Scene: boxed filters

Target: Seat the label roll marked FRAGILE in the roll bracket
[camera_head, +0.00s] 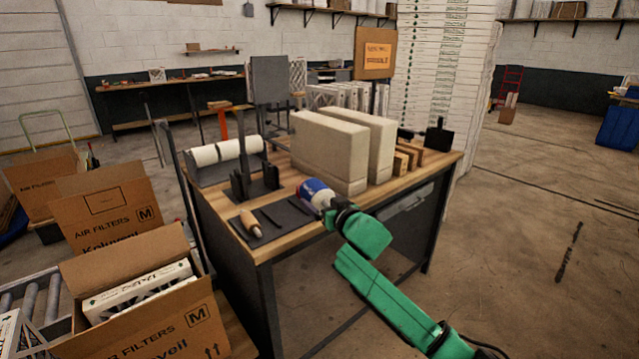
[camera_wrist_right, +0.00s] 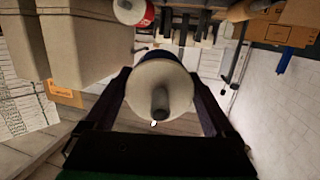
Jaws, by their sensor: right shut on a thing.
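My right gripper (camera_head: 330,208) is at the front edge of the workbench, shut on a blue-sided roll (camera_head: 318,190). In the right wrist view the held roll (camera_wrist_right: 160,82) sits between the two fingers, its white end and grey core facing the camera. No FRAGILE marking is readable. A black bracket with upright plates (camera_head: 255,183) stands on the bench, left of the held roll and apart from it; dark uprights also show beyond the roll in the wrist view (camera_wrist_right: 185,25). A red-and-white roll (camera_wrist_right: 130,10) is at the wrist view's top edge. My left gripper is not in view.
Large beige boxes (camera_head: 328,150) stand close behind the held roll. White rolls (camera_head: 228,150) lie in a rack at the bench's back left. A wooden-handled tool (camera_head: 250,222) lies on a dark mat (camera_head: 286,215) at the front. Open filter cartons (camera_head: 140,300) stand left of the bench.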

